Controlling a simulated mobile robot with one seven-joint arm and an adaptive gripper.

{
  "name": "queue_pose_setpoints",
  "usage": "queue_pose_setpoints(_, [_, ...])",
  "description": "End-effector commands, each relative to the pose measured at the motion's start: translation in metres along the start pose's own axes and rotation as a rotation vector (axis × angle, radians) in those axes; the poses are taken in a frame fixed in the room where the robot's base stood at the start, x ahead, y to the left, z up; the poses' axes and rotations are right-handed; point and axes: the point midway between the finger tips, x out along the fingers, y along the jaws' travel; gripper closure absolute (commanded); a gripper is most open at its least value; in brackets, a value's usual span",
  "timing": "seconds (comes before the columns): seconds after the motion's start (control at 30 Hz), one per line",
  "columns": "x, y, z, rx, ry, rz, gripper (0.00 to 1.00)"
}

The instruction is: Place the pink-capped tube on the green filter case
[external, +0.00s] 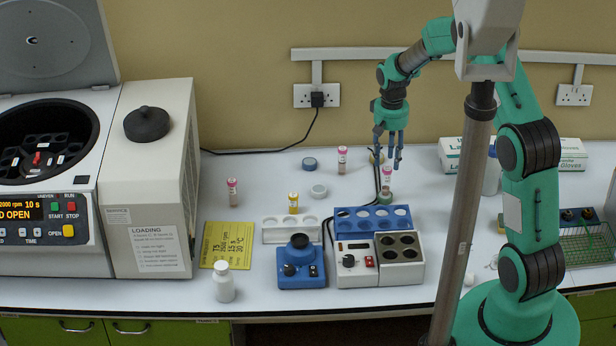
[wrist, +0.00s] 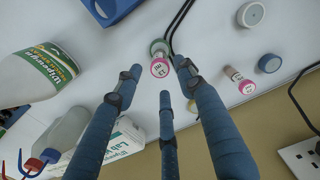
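A pink-capped tube (external: 387,176) stands upright, apparently on the green round filter case (external: 385,198) behind the blue rack. In the wrist view its pink cap (wrist: 159,68) overlaps the green case (wrist: 158,46). My gripper (external: 394,155) is above and slightly behind this tube, with its fingers pointing down. The wrist view shows the blue fingers of my gripper (wrist: 160,82) spread apart with nothing held between them.
A blue rack (external: 345,226) and a heater block (external: 375,277) stand in front of the case. Blue (external: 309,163) and white (external: 319,190) round cases lie left. A glove box (external: 452,153) is at right. A black cable runs beside the green case.

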Motion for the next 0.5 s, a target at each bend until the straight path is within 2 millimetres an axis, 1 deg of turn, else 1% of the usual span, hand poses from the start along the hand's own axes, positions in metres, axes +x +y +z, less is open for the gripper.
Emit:
queue_pose_setpoints(0.03, [-0.007, 0.0, 0.0, 0.0, 0.002, 0.0, 0.61])
queue_pose_setpoints(0.1, [-0.015, 0.0, 0.0, 0.0, 0.001, 0.0, 0.61])
queue_pose_setpoints(0.2, [-0.023, 0.0, 0.0, 0.0, 0.001, 0.0, 0.61])
queue_pose_setpoints(0.3, [-0.028, 0.0, 0.0, 0.0, 0.0, 0.0, 0.61])
queue_pose_setpoints(0.5, [-0.029, 0.0, 0.0, 0.0, -0.001, 0.0, 0.61])
